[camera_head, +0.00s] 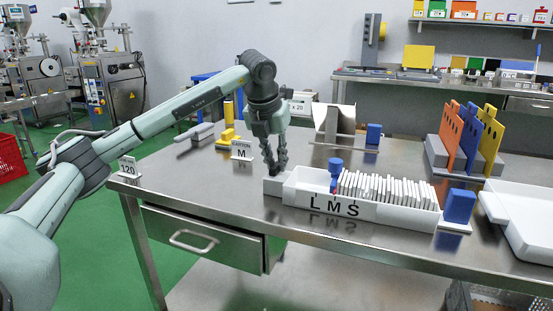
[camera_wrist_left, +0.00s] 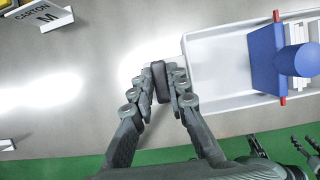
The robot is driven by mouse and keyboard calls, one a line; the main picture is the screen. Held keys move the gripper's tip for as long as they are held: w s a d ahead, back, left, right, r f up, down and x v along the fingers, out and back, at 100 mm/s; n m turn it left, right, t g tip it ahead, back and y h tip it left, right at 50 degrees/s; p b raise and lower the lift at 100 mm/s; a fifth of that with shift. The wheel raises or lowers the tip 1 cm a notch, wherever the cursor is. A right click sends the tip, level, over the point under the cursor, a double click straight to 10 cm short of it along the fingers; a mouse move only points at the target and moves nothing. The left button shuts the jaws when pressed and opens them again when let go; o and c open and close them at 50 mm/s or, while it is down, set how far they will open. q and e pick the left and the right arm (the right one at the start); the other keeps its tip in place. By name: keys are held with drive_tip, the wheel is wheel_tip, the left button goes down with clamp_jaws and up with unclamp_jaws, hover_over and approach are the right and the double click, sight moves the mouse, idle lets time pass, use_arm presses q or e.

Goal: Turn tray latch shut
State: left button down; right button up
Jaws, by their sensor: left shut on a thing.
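The white tray (camera_head: 311,206) marked L M S lies along the front of the steel table, with a row of white teabags (camera_head: 388,188) in it. A blue divider block with a knob (camera_head: 335,168) stands at the row's left end; it also shows in the left wrist view (camera_wrist_left: 270,62). My left gripper (camera_head: 275,170) points down at the light block at the tray's left end. In the left wrist view its fingers (camera_wrist_left: 160,85) are shut on the dark, narrow tray latch (camera_wrist_left: 160,78), beside the tray wall. The fingers partly hide the latch. Dark jointed parts at that view's lower right may be my right gripper.
A CARTON M sign (camera_head: 241,150) and yellow blocks stand behind to the left. A blue block (camera_head: 459,205) is at the tray's right end, next to another white tray (camera_head: 520,217). Coloured upright plates (camera_head: 468,140) stand at the back right. The table's left front is clear.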

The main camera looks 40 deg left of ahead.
idle(0.5)
use_arm(q)
drive_tip(key=c, duration=1.5)
unclamp_jaws()
drive_tip(key=shift+v, duration=6)
